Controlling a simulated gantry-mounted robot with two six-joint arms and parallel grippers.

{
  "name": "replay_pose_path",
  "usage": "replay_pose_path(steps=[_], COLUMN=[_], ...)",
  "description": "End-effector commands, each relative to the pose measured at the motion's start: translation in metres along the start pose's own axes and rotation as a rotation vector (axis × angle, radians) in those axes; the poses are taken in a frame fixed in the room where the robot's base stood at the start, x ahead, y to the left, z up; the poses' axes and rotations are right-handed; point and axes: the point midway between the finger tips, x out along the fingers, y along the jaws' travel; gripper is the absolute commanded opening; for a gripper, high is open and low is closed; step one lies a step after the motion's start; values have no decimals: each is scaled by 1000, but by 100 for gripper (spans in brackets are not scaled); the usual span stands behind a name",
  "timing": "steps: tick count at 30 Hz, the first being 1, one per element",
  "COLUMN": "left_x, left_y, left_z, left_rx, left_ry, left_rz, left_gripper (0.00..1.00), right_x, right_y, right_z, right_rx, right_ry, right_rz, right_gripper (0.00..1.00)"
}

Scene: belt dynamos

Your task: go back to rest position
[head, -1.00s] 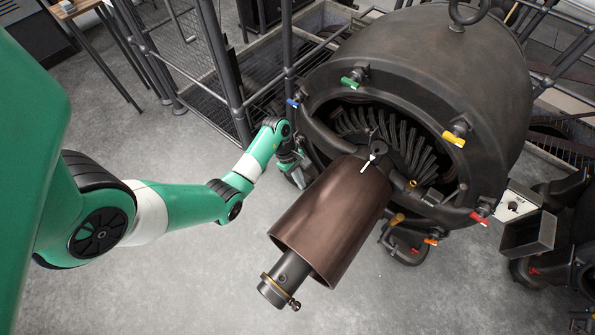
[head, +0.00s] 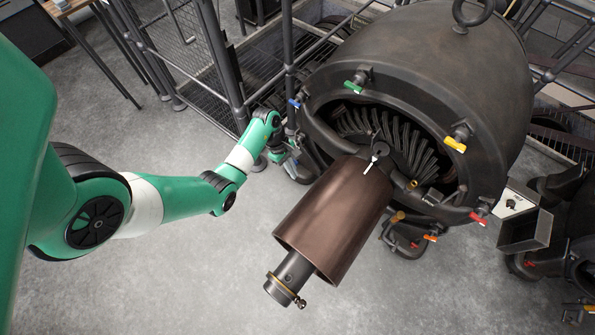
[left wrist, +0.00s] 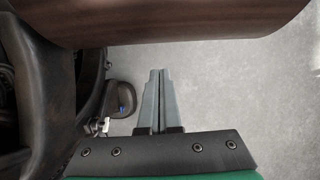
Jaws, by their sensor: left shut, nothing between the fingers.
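My left gripper (head: 284,162) is at the end of my green and white arm in the head view, beside the left side of the dynamo's dark housing (head: 455,75). It is partly hard to make out there. In the left wrist view its two grey fingers (left wrist: 160,73) are together, with nothing between them and bare floor behind. The brown cylinder (head: 335,220) on the dynamo's shaft is to the right of the gripper in the head view. It crosses the top of the left wrist view (left wrist: 190,18), apart from the fingertips. My right gripper is in neither view.
Coloured valve handles, such as a blue one (head: 294,104) and a green one (head: 353,87), ring the housing. A mesh railing (head: 185,50) stands behind my left arm. A metal box (head: 525,230) is at the right. The grey floor (head: 200,270) at lower left is clear.

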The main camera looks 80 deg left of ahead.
Motion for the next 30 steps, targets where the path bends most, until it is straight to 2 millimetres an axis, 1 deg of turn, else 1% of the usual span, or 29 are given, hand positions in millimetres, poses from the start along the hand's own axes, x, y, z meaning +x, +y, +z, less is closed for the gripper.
replay_pose_path(steps=[1, 3, 7, 11, 23, 25, 26, 29, 30], left_x=[-24, -39, -57, -64, -64, -65, -68, -84, -95], left_y=[0, 0, 0, 0, 0, 1, 3, 21, 32], left_z=[5, 5, 5, 4, 4, 14, 22, 68, 93], left_rx=[0, 0, 0, 0, 3, 25, 45, 162, 225], left_ry=[0, 0, 0, 0, 0, 0, 1, 9, 12], left_rz=[2, 1, 1, -1, -2, -9, -12, -9, 10], left_gripper=[0, 0, 0, 0, 0, 0, 0, 0, 0], right_x=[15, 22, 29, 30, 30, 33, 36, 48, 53], right_y=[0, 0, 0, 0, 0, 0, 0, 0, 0], right_z=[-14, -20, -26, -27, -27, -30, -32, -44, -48], right_rx=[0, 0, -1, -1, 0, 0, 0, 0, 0], right_ry=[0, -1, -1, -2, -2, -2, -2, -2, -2], right_rz=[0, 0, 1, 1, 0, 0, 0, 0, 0], right_gripper=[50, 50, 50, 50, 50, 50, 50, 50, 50])
